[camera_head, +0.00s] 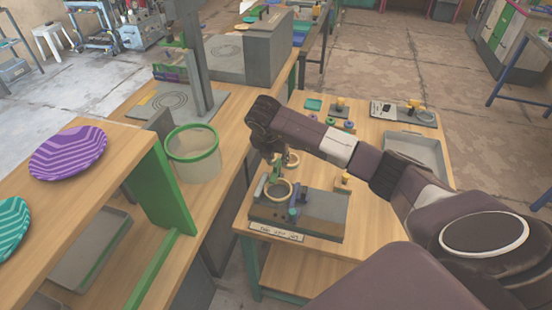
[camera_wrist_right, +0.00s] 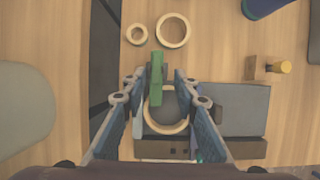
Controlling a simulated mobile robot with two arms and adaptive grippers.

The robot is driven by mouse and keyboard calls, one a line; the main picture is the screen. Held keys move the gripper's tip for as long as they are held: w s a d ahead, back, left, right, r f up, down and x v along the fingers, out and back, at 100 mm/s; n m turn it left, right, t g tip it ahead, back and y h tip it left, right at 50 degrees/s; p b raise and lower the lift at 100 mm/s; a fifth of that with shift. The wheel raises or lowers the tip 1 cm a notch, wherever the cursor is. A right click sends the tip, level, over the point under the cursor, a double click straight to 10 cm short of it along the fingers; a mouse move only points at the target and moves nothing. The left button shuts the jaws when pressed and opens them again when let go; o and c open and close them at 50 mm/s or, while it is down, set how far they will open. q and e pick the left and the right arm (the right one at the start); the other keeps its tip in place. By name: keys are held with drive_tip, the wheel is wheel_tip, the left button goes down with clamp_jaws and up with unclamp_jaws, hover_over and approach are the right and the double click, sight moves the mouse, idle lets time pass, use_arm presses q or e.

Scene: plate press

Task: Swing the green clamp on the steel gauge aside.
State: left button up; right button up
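The steel gauge (camera_head: 325,212) is a grey block on the wooden table, and it also shows in the right wrist view (camera_wrist_right: 238,108). A cream ring (camera_wrist_right: 165,126) lies on its left part. The green clamp (camera_wrist_right: 156,80) is a narrow bar; its lower end overlaps the ring's upper edge in the wrist view. My right gripper (camera_wrist_right: 159,76) is open above it, one finger on each side, with visible gaps to the clamp. In the head view my right wrist largely hides the fingers, and the clamp is hard to make out. My left gripper is not in view.
Two loose rings, one small (camera_wrist_right: 137,34) and one larger (camera_wrist_right: 173,30), lie beside the gauge. A block with a yellow knob (camera_wrist_right: 284,67) stands near it. A grey tray (camera_head: 415,150) is farther right. A green-rimmed bin (camera_head: 192,155) stands on the bench at left.

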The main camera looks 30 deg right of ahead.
sight(277, 163)
drive_tip(key=x, duration=0.2)
drive_tip(key=shift+w+f, duration=0.2)
drive_tip(key=shift+f, duration=0.1)
drive_tip(key=shift+w+d+f, duration=0.15)
drive_tip(key=shift+w+f, duration=0.1)
drive_tip(key=shift+f, duration=0.3)
drive_tip(key=shift+w, duration=0.1)
drive_tip(key=c, duration=0.7)
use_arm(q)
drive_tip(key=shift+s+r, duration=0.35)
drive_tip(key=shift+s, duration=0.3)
use_arm(e)
clamp_jaws()
